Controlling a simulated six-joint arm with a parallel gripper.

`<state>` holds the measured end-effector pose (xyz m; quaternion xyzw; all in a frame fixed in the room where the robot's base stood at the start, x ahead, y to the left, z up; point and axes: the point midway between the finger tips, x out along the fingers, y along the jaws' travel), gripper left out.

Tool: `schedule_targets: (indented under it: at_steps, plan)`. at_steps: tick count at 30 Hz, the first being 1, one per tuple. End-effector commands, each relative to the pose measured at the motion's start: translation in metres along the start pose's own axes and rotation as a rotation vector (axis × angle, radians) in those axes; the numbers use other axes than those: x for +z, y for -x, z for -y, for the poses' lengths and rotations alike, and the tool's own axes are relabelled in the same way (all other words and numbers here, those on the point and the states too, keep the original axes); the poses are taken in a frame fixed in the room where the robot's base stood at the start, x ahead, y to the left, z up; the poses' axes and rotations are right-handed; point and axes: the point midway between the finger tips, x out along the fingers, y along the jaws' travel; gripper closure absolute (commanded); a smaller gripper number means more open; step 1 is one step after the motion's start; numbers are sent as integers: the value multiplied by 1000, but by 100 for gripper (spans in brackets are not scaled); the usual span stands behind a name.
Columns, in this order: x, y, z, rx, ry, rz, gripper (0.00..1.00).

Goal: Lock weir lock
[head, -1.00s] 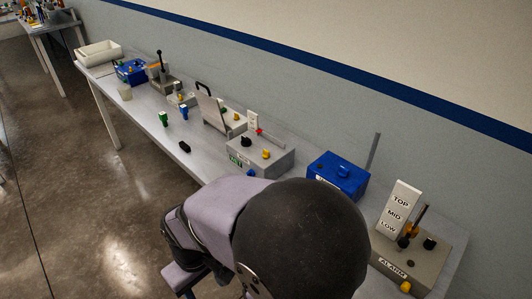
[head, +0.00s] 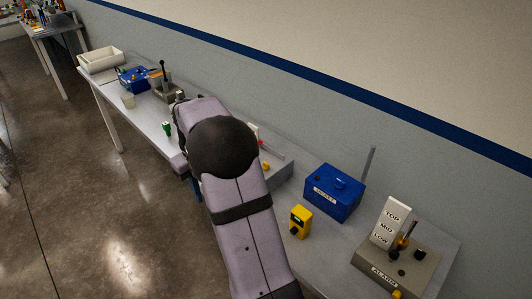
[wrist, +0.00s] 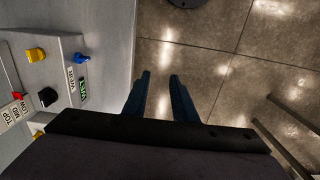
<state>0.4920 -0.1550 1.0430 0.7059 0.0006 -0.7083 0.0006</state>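I cannot tell which part is the weir lock. My gripper (wrist: 160,75) is open and empty, with its two dark blue fingers apart and over the floor, right of the box and touching nothing.
A blue box (head: 335,190), a yellow device (head: 299,222) and an alarm box (head: 388,275) with a TOP/MID/LOW plate stand at right. Floor is open before the bench (head: 148,120).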

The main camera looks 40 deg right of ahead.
Motion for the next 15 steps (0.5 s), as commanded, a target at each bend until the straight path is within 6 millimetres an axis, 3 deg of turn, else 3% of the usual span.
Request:
schedule_targets:
  at_steps: [1,6,15]
  plan:
    - [-10,8,-20,-1,-6,1,75]
    - [-33,20,-79,-1,-7,0,75]
    - [-35,29,-181,-2,-7,0,75]
